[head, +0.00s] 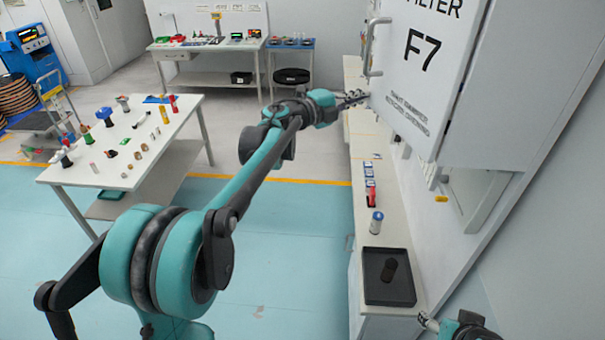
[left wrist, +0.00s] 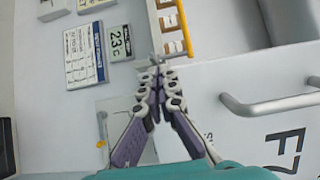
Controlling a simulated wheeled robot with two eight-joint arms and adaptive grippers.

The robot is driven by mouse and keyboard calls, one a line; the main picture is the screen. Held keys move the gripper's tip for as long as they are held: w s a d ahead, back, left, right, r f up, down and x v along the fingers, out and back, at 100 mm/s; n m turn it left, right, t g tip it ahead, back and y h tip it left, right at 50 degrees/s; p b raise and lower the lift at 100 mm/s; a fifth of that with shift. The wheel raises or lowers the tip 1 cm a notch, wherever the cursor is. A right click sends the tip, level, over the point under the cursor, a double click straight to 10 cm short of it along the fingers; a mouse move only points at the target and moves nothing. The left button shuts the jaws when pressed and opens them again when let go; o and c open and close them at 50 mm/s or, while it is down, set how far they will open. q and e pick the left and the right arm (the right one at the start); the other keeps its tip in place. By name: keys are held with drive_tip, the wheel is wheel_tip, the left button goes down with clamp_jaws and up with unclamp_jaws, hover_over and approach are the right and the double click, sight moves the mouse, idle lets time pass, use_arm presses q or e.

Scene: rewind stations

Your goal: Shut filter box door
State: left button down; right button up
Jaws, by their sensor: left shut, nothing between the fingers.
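The filter box door (head: 420,65) is a white panel marked "FILTER F7" at the upper right of the head view. It carries a grey bar handle (head: 373,48) on its left side. In the left wrist view the door (left wrist: 240,125) fills the lower right, with its handle (left wrist: 270,104) in view. My left gripper (head: 362,95) is shut and empty, beside the door's lower left edge; contact cannot be told. Its fingertips meet in the left wrist view (left wrist: 157,62). My right gripper (head: 427,321) shows only partly at the bottom; its fingers are unclear.
A long white counter (head: 372,225) runs below the door, bearing a black tray (head: 388,289) with a dark cylinder and a small bottle (head: 376,222). A white table (head: 120,180) with several small parts stands left. Wall-side labels and a "23" display (left wrist: 121,42) are near the left gripper.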

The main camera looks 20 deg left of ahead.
use_arm(q)
drive_tip(key=w+d+m+g+h, duration=0.3)
drive_tip(key=w+d, duration=0.2)
drive_tip(key=d, duration=0.4)
drive_tip(key=shift+p, duration=0.45)
drive_tip(key=shift+a, duration=0.1)
